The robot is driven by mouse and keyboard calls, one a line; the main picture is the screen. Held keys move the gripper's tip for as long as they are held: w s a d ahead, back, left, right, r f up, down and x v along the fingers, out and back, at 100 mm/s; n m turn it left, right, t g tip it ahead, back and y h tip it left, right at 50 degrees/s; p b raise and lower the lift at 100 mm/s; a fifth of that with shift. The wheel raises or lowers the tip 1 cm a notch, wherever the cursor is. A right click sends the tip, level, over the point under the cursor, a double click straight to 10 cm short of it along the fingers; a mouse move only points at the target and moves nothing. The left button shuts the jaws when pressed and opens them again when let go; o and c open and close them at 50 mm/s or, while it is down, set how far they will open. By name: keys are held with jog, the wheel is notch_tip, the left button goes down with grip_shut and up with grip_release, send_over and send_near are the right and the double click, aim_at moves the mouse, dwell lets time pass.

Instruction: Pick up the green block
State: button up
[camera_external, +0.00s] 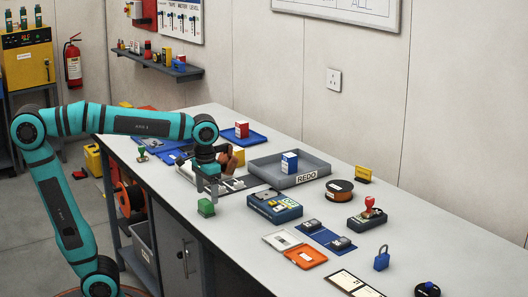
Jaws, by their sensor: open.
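My gripper (207,192) points down from the teal arm and is open. Its fingers are just above and behind the green block, close to it in the picture. I cannot tell the exact gap between them. Nothing shows between the fingers.
A grey tray marked REDO (262,169) holds a blue and white box (289,162) right of my gripper. A blue case (274,206), an orange tray (305,256) and a blue padlock (382,258) lie further right. Bare bench surrounds the block's right side.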

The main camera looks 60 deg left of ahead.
aim_at(206, 201)
jog(key=shift+s+f, duration=0.2)
jog(key=shift+f, duration=0.95)
jog(key=shift+s+f, duration=0.15)
jog(key=shift+f, duration=0.95)
jog(key=c, duration=1)
jog(key=shift+c, duration=0.2)
